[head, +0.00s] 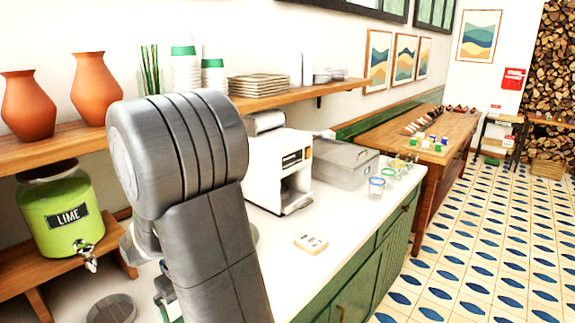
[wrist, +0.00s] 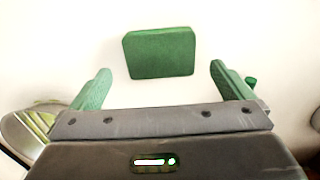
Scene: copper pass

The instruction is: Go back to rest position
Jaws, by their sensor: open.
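My gripper (wrist: 161,70) shows in the wrist view with its two green fingers spread wide apart and nothing between them. A green rounded block (wrist: 160,53), perhaps a sponge, lies on a white surface beyond the fingertips, apart from both fingers. In the head view my grey arm fills the middle foreground and hides most of the gripper and the counter behind it.
A white counter (head: 330,232) holds a white machine (head: 276,170), a grey box (head: 345,162), several glasses (head: 376,188) and a small cream tile (head: 311,242). A lime dispenser (head: 60,212) stands left of my arm. A wooden shelf (head: 290,97) runs above. Tiled floor (head: 490,240) is clear at right.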

